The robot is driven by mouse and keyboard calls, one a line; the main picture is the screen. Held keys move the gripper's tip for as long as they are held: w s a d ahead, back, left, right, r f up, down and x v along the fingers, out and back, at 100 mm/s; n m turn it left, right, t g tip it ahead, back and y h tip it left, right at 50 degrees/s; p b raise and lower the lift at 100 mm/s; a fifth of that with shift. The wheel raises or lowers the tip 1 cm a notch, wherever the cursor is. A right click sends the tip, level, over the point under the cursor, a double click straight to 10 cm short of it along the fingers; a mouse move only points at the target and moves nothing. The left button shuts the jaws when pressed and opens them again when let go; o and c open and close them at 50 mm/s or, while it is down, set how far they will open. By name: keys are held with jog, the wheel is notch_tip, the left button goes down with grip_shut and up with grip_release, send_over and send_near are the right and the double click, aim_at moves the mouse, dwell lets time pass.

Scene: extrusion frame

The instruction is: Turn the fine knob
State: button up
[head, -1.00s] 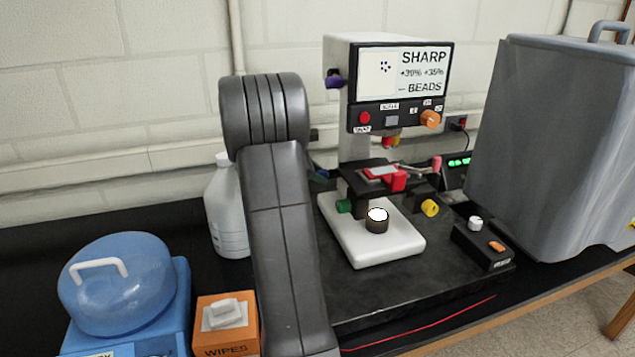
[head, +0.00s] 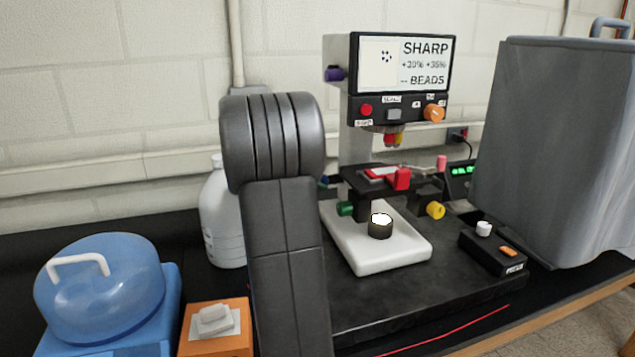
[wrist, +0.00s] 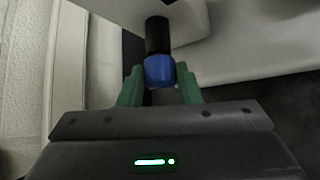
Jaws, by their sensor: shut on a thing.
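In the wrist view a blue knob (wrist: 160,70) sits on the end of a black shaft that comes out of a pale body. My gripper (wrist: 160,84) is shut on this knob, with one green finger on each side. No label shows on the knob, so I cannot tell from print whether it is the fine one. In the head view the microscope (head: 342,95) stands upright, and its screen (head: 404,64) reads SHARP and BEADS. My arm hides most of the gripper there. A small blue-green bit shows just right of my arm, left of the stage (head: 355,178).
Green (head: 345,209), yellow (head: 435,210), orange (head: 434,112) and purple (head: 334,74) knobs are on the microscope. A white bottle (head: 218,220) stands behind my arm. A blue domed device (head: 100,285), a wipes box (head: 215,330) and a grey covered box (head: 560,150) flank the bench.

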jog(key=o, duration=1)
jog(key=shift+c, duration=0.2)
jog(key=v, duration=1.4)
jog(key=shift+d+f, duration=0.1)
